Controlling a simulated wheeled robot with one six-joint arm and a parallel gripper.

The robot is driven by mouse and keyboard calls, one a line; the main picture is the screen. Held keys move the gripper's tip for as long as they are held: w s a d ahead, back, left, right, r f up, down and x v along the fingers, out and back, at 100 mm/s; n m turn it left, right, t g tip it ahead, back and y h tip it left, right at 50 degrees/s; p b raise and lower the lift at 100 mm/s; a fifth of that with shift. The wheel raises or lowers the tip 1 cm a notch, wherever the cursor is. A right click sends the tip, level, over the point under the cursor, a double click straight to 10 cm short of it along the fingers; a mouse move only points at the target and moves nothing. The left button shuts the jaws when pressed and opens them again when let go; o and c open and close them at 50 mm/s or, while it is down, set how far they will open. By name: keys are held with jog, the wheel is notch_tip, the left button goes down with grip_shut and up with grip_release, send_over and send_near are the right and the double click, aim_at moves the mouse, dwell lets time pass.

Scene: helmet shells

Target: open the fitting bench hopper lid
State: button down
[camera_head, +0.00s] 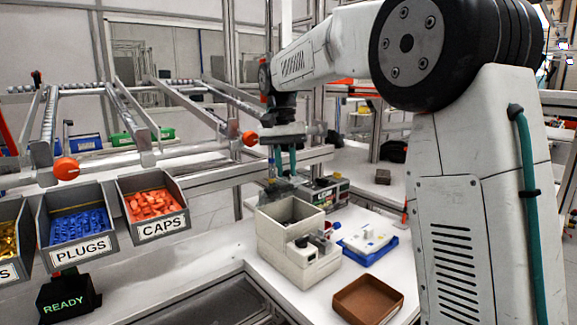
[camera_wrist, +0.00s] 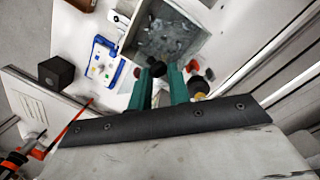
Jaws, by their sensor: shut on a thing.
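The beige hopper box (camera_head: 286,262) stands on the white bench in the middle of the head view. Its top looks open, with grey contents showing inside, and the wrist view shows the same grey interior (camera_wrist: 165,42). My gripper (camera_head: 285,170) is above the back of the box, pointing down. In the wrist view its teal fingers (camera_wrist: 161,82) are shut on a small dark knob-like piece (camera_wrist: 158,68) at the box's near edge. I take this for the lid's handle; the lid panel itself is hard to make out, largely hidden by my gripper.
A blue tray with a white part (camera_head: 368,243) and a brown tray (camera_head: 368,298) lie right of the box. Bins of plugs (camera_head: 78,226) and caps (camera_head: 153,204) hang at left, above a READY display (camera_head: 66,300). A metal rail (camera_head: 190,150) runs behind them.

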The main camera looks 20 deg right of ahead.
jog(key=c, duration=1.6)
grip_release()
jog(key=shift+w+a+f, duration=0.1)
jog(key=shift+a+f, duration=0.3)
jog(key=o, duration=0.3)
jog(key=shift+w+a, duration=0.1)
jog(key=shift+a, duration=0.2)
jog(key=shift+d, duration=0.3)
jog(key=shift+d+r, duration=0.1)
jog(key=shift+d, duration=0.05)
jog(key=shift+r, duration=0.15)
jog(key=shift+r, duration=0.3)
jog(key=r, duration=0.2)
jog(key=shift+s+r, duration=0.4)
jog(key=s+a+r, duration=0.1)
jog(key=s, duration=1.4)
jog(key=shift+s+r, duration=0.15)
